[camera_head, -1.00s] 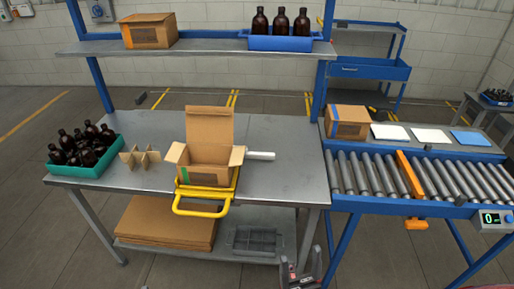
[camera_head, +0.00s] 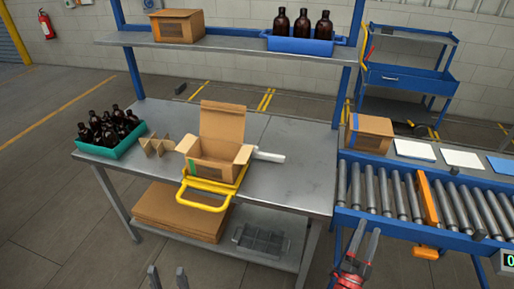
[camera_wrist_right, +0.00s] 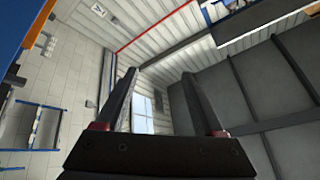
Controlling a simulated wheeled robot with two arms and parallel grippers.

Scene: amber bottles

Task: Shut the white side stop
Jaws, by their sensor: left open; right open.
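The white side stop (camera_head: 268,156) is a white bar that sticks out to the right of the open cardboard box (camera_head: 215,152) on the grey workbench. The box stands with its flaps up in a yellow frame (camera_head: 205,194) with a handle at the front. My left gripper (camera_head: 167,276) shows only its fingertips at the bottom edge, apart and empty, in front of the bench. My right gripper (camera_head: 366,234) is open and empty, in front of the roller conveyor and right of the bench. Its open fingers (camera_wrist_right: 158,100) also show in the right wrist view, with nothing between them.
A teal tray (camera_head: 107,150) of amber bottles and a cardboard divider (camera_head: 156,144) stand left of the box. An upper shelf (camera_head: 220,42) carries a carton and a blue bin of bottles. The roller conveyor (camera_head: 405,200) adjoins on the right. The bench's right part is clear.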

